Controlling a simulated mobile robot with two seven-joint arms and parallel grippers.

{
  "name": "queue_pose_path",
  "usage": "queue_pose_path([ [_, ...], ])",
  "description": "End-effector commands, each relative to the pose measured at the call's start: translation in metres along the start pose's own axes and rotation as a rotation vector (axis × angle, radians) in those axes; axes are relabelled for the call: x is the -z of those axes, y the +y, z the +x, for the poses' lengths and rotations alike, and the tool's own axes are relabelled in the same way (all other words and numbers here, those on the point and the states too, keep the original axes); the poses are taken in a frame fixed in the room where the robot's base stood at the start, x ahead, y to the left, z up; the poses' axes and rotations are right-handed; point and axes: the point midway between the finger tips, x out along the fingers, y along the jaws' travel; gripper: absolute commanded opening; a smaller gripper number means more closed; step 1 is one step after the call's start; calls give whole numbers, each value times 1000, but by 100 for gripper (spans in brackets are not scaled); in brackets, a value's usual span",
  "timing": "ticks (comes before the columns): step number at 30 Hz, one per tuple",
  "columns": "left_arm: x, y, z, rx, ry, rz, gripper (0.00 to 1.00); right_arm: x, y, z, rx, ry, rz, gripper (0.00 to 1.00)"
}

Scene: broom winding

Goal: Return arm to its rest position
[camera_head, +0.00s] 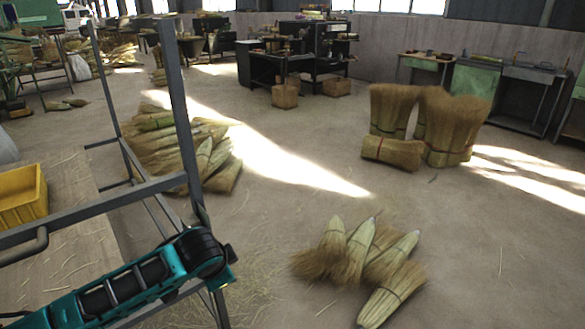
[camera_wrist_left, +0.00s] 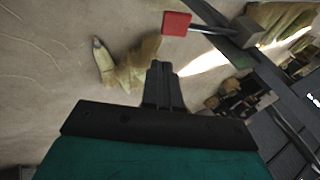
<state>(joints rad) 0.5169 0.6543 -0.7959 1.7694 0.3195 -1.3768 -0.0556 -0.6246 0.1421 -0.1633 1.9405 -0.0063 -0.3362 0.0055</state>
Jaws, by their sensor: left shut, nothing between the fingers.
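My left arm (camera_head: 140,288), teal and black, comes in at the lower left of the head view, beside a grey metal frame (camera_head: 183,130). Its gripper cannot be made out there. In the left wrist view, my left gripper (camera_wrist_left: 162,68) is shut, with its black fingers together and nothing held. A red square piece (camera_wrist_left: 177,23) on a thin rod shows just beyond the fingertips. My right gripper is in neither view.
Loose brooms (camera_head: 362,252) lie on the floor at the lower middle. A larger broom pile (camera_head: 165,150) lies behind the frame. A yellow bin (camera_head: 22,196) is at the left. Upright bundles (camera_head: 450,125) stand at the right. Floor between the piles is clear.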

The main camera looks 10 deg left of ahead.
Motion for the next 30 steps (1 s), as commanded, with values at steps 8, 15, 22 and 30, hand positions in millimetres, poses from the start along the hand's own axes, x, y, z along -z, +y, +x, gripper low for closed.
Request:
queue_pose_path([
  [8,13,90,12,-135,213,-125,0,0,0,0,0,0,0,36],
  [15,-2,162,5,-204,414,-378,0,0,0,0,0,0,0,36],
  [22,-54,197,-8,-155,495,-608,0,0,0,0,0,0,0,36],
  [30,-97,208,-20,-84,510,-709,0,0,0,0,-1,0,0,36],
])
